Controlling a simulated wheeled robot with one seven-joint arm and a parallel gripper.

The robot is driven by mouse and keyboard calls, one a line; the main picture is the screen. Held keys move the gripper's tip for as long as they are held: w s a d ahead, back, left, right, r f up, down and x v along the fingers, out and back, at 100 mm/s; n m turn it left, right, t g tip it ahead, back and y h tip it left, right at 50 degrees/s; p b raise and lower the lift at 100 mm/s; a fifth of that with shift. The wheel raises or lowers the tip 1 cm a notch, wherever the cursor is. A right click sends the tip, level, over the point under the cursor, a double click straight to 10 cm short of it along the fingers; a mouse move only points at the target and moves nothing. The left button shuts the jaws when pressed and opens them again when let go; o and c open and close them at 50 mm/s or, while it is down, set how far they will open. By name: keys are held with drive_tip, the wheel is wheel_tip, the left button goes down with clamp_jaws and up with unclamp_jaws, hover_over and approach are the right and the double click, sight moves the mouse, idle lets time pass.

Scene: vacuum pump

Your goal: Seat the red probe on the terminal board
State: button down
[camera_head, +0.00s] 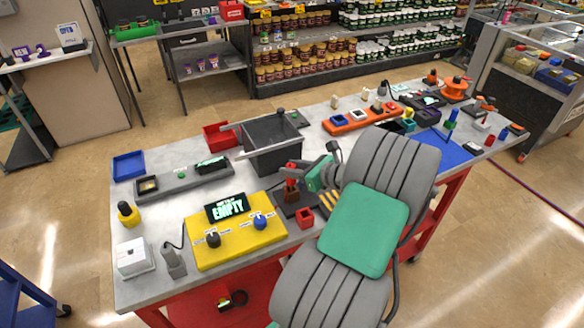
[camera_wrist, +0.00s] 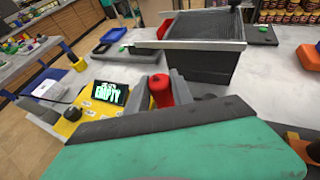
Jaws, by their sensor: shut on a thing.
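My gripper (camera_head: 299,180) is shut on a red probe-like piece (camera_head: 291,173), between the yellow console and the dark open bin. In the wrist view the red piece (camera_wrist: 161,92) stands roughly upright between the two grey fingers of my gripper (camera_wrist: 162,98). Its lower end is hidden there. In the head view it is just above or at a dark block (camera_head: 287,197) on the bench; I cannot tell whether they touch. No board is clearly marked as the terminal board. An orange strip with several square fittings (camera_head: 350,125) lies farther back right.
The yellow console (camera_head: 208,255) with an "EMPTY" display (camera_head: 227,208) is left of my gripper. The dark bin (camera_head: 272,155) stands close behind. A small red square holder (camera_head: 305,216) is in front. A blue mat (camera_head: 450,150) with tools lies to the right.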

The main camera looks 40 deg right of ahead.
drive_tip(key=shift+f, duration=0.2)
drive_tip(key=shift+f, duration=0.6)
drive_tip(key=shift+f, duration=0.4)
idle(0.5)
drive_tip(key=c, duration=1)
unclamp_jaws()
drive_tip(key=shift+c, duration=0.2)
wheel_tip(320, 180, up, 2)
drive_tip(key=shift+r+p, duration=0.25)
drive_tip(key=shift+p, duration=1)
drive_tip(key=shift+r, duration=3.25)
